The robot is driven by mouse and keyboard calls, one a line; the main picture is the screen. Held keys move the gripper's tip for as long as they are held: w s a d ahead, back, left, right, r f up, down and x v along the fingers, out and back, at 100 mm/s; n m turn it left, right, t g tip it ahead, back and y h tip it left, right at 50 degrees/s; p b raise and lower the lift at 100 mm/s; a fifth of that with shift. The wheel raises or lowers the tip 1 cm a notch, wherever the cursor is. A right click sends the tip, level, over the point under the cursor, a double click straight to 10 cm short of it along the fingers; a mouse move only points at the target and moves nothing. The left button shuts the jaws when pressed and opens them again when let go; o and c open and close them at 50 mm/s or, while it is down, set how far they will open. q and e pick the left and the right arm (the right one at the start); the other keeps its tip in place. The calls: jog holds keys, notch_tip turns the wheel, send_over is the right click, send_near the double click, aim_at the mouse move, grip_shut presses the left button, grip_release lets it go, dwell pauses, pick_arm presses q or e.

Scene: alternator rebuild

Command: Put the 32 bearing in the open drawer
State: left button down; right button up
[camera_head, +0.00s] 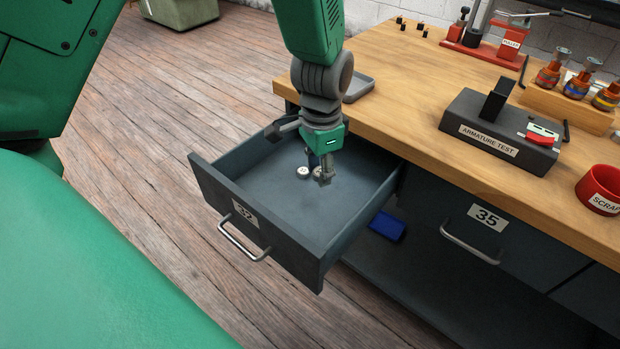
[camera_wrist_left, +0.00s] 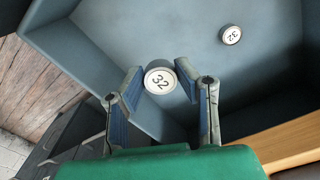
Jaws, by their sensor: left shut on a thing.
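The open drawer (camera_head: 262,234) is dark grey, labelled 32, and pulled out from under the wooden bench. My left gripper (camera_head: 319,172) reaches down inside it. In the left wrist view its two fingers are shut on a round bearing (camera_wrist_left: 160,80) with a white face marked 32. Another bearing (camera_wrist_left: 231,34) marked 32 lies on the drawer floor, apart from the fingers; it shows as a small white disc (camera_head: 303,172) in the head view. I cannot tell whether the held bearing touches the floor. My right gripper is not in view.
The bench top (camera_head: 400,95) is beside the drawer, with a grey tray (camera_head: 358,87), an armature tester (camera_head: 499,136) and a red scrap bin (camera_head: 600,187). A shut drawer marked 35 (camera_head: 470,215) is to the right. A blue object (camera_head: 387,225) lies below.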

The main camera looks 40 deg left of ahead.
aim_at(318, 212)
pick_arm(q)
jog(key=f, duration=0.3)
jog(key=shift+s+a+f+m+b, duration=0.2)
jog(key=shift+a+m+b, duration=0.1)
jog(key=shift+a+b, duration=0.05)
jog(key=f, duration=0.1)
jog(key=d+f, duration=0.1)
jog(key=d+f+b, duration=0.1)
jog(key=f, duration=0.1)
jog(key=shift+w, duration=0.15)
jog(key=f, duration=0.1)
jog(key=a+f, duration=0.1)
jog(key=f, duration=0.1)
jog(key=shift+a+f+b, duration=0.2)
jog(key=shift+b, duration=0.15)
jog(key=shift+a+f, duration=0.2)
jog(key=shift+f, duration=0.1)
jog(key=shift+d, duration=0.6)
jog(key=shift+s+d+f, duration=0.15)
jog(key=shift+s+f, duration=0.05)
jog(key=c, duration=1.2)
grip_release()
jog(key=shift+a+f, duration=0.15)
jog(key=shift+a, duration=0.15)
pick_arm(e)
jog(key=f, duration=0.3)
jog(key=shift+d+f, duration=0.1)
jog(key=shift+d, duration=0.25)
pick_arm(q)
jog(key=shift+w, duration=0.1)
